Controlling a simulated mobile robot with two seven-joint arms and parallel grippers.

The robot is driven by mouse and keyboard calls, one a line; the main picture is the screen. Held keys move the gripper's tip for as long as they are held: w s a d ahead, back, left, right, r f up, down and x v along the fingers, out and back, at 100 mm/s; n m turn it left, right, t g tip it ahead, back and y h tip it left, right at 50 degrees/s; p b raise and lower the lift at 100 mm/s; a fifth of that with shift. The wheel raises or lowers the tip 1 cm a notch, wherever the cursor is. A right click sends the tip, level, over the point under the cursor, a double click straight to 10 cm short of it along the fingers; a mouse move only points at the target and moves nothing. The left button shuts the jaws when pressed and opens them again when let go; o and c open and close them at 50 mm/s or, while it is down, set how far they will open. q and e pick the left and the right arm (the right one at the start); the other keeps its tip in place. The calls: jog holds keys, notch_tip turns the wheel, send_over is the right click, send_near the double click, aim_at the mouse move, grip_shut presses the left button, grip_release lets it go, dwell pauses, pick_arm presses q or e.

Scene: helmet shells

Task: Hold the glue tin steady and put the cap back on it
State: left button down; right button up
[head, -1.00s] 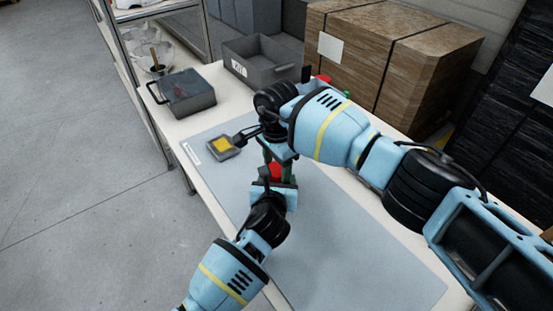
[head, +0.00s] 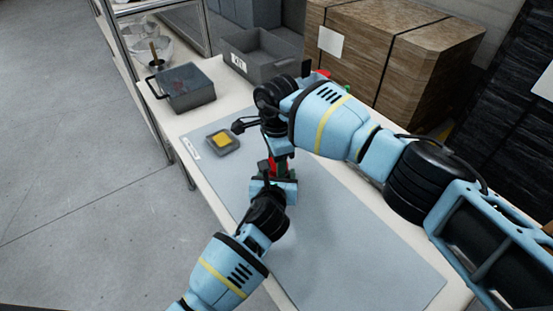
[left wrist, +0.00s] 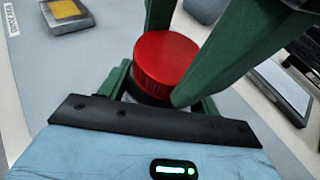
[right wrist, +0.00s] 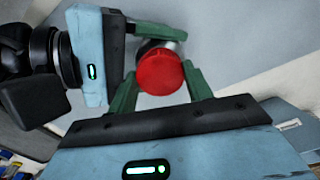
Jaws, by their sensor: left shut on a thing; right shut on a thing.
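The glue tin (right wrist: 176,46) shows only as a silvery edge beneath the round red cap (left wrist: 167,64); most of it is hidden by fingers. My left gripper (left wrist: 160,98) is shut on the tin, below the cap. My right gripper (right wrist: 161,88) is shut on the cap, one green finger on each side; the cap also shows in the right wrist view (right wrist: 160,72). The cap is at the tin's top, with a dark band under it; I cannot tell whether it is seated. In the head view my right gripper (head: 281,152) is just above my left gripper (head: 272,172).
A grey dish with a yellow pad (head: 222,142) lies on the grey mat (head: 350,235), left of the grippers. A dark handled bin (head: 186,88) and a grey labelled bin (head: 262,58) stand at the back. Large brown boxes (head: 390,50) stand beyond. The mat's front right is clear.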

jog(key=shift+w+r, duration=0.1)
jog(key=o, duration=1.1)
jog(key=shift+c, duration=0.2)
jog(key=shift+r, duration=2.2)
jog(key=shift+c, duration=0.6)
jog(key=shift+r, duration=0.15)
jog(key=shift+c, duration=0.6)
jog(key=shift+r+n, duration=1.6)
jog(key=shift+n, duration=0.1)
